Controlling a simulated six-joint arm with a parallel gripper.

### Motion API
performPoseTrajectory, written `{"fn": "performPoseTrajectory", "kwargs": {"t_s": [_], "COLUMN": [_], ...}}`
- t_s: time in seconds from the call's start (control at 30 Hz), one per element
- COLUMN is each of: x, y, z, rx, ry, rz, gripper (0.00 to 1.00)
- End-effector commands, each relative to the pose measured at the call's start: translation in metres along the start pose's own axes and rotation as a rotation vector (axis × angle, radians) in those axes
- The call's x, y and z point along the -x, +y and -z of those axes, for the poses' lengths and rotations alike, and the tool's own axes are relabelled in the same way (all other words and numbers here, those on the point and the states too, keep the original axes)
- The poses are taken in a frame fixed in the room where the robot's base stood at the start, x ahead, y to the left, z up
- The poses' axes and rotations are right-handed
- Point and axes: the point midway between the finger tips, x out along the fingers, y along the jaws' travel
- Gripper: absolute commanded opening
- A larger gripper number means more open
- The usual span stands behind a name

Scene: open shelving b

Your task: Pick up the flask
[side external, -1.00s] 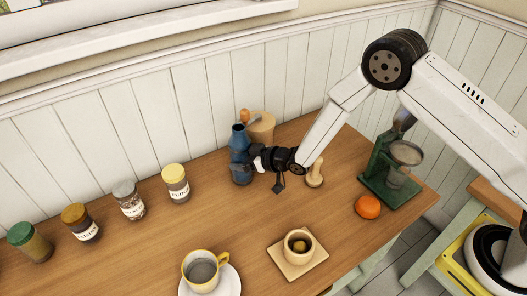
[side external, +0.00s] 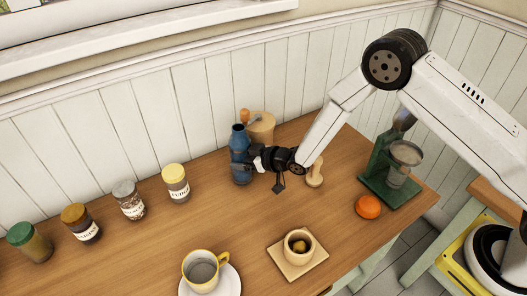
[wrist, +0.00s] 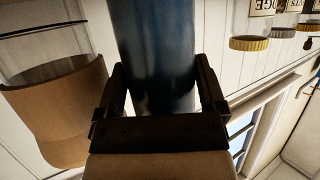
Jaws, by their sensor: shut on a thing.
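The flask (side external: 239,140) is a dark blue bottle standing upright near the back of the wooden table, with a narrower neck and open top. In the wrist view the flask (wrist: 154,50) fills the space between the two dark fingers. My gripper (side external: 252,160) reaches it from the right and is shut on its body, one finger on each side. The gripper also shows in the wrist view (wrist: 160,90). I cannot tell whether the flask's base, near the tabletop, touches the table.
A wooden grinder (side external: 263,128) stands close behind the flask, and a wooden tamper (side external: 315,174) stands to its right. A green stand (side external: 388,180) and an orange (side external: 368,207) are farther right. Several jars, including a yellow-lidded one (side external: 176,184), line the left. Cups (side external: 201,271) stand in front.

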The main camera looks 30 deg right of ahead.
Motion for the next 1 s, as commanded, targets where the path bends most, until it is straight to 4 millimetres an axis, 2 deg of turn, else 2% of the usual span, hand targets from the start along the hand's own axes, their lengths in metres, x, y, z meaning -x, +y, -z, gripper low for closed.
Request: {"fn": "performPoseTrajectory", "kwargs": {"t_s": [0.47, 0.67, 0.97, 1.0], "x": [0.009, 0.017, 0.034, 0.040], "y": [-0.004, -0.004, -0.004, -0.009], "z": [0.008, 0.028, 0.070, 0.062], "rx": [0.001, 0.001, 0.002, 0.000], "ry": [0.009, 0.011, 0.012, 0.005], "rz": [0.000, 0.000, 0.000, 0.003], "gripper": [0.00, 0.00, 0.00, 0.00]}}
